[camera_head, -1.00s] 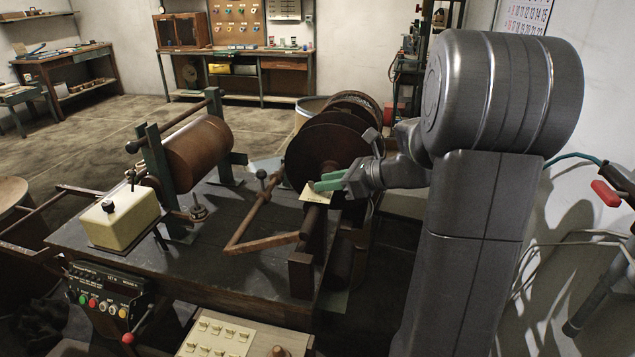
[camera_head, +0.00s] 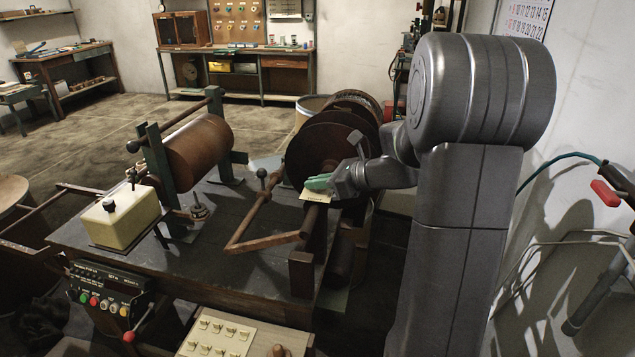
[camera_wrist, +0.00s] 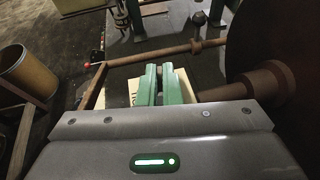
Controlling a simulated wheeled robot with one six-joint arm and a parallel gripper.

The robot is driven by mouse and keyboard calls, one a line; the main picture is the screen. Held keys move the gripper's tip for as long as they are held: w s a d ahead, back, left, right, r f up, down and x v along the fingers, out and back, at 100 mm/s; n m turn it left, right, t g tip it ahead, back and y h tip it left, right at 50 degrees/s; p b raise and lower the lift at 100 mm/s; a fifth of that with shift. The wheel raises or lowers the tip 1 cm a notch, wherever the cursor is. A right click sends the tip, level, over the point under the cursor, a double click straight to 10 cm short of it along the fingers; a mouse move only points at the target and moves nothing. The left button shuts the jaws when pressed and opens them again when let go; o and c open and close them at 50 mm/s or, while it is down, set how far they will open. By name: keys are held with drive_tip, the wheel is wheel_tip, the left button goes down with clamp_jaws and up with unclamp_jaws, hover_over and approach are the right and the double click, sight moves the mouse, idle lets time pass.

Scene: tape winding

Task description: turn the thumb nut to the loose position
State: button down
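My gripper (camera_head: 320,183) is at the front of the dark reel, just above a pale card (camera_head: 317,196) by the shaft. In the wrist view its two green fingers (camera_wrist: 159,84) are close together, with a narrow gap between them. I cannot tell whether anything is held in that gap. The card (camera_wrist: 133,90) lies behind the fingers and bears dark letters, partly covered. I cannot make out the thumb nut; the fingers may hide it.
The brown shaft (camera_wrist: 230,90) and dark reel (camera_head: 318,150) are close to the gripper's right in the wrist view. A bent rusty bar (camera_head: 262,244) crosses the bench (camera_head: 225,270). A brown drum (camera_head: 198,142) and a cream box (camera_head: 120,220) stand on the left.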

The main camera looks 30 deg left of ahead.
drive_tip(key=shift+r+n+g+p, duration=0.1)
drive_tip(key=shift+n+g+p, duration=0.65)
drive_tip(key=shift+p, duration=0.25)
drive_tip(key=shift+f+n+g+h, duration=0.2)
drive_tip(key=shift+n+g+h, duration=0.1)
drive_tip(key=shift+g, duration=0.15)
drive_tip(key=c, duration=1.6)
unclamp_jaws()
drive_tip(key=shift+d, duration=0.1)
drive_tip(key=b+v, duration=0.1)
drive_tip(key=v, duration=1.2)
drive_tip(key=shift+d, duration=0.35)
drive_tip(key=shift+r, duration=0.15)
